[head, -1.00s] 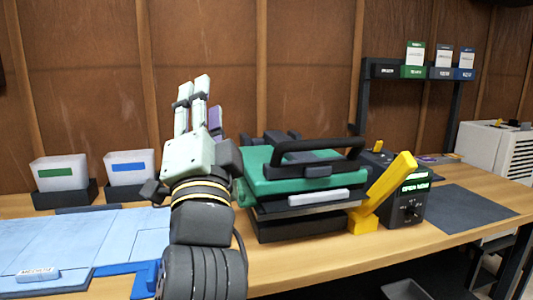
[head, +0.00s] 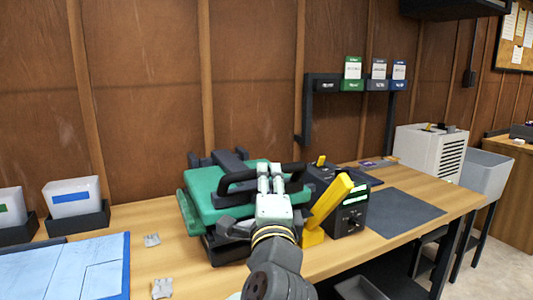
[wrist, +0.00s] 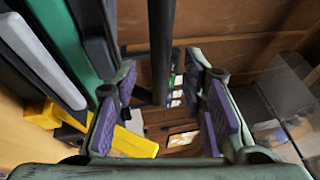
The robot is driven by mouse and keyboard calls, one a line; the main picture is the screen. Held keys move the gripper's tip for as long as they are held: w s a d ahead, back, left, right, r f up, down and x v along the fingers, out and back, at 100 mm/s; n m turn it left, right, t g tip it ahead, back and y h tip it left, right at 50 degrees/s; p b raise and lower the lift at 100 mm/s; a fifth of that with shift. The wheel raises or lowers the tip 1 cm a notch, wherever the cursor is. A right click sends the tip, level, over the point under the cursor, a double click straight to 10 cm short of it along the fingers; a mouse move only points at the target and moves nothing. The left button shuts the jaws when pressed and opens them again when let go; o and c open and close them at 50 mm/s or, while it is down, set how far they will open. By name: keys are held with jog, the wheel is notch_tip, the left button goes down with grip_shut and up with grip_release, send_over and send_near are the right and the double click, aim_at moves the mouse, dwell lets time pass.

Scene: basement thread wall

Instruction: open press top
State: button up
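The press has a green top (head: 203,191) lying down over its dark base (head: 222,252). A black bar handle (head: 238,178) runs along the top's front side. My gripper (head: 270,170) is at the right part of this handle, and my wrist hides some of the press front. In the wrist view my gripper (wrist: 162,85) is open, its purple-padded fingers apart. The black handle (wrist: 161,45) shows between the fingertips, with space on both sides. The green top (wrist: 62,35) is left of the fingers there. I cannot tell how deep the handle sits between them.
A yellow lever (head: 327,203) and a black control box (head: 352,212) stand close on the press's right. A dark mat (head: 405,213) lies bare further right. White bins (head: 76,198) and a blue board (head: 75,268) are on the left. A rack (head: 345,84) stands behind.

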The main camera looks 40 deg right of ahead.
jog(key=x, duration=0.5)
jog(key=shift+s, duration=0.1)
grip_shut()
dwell(0.4)
jog(key=shift+f, duration=0.1)
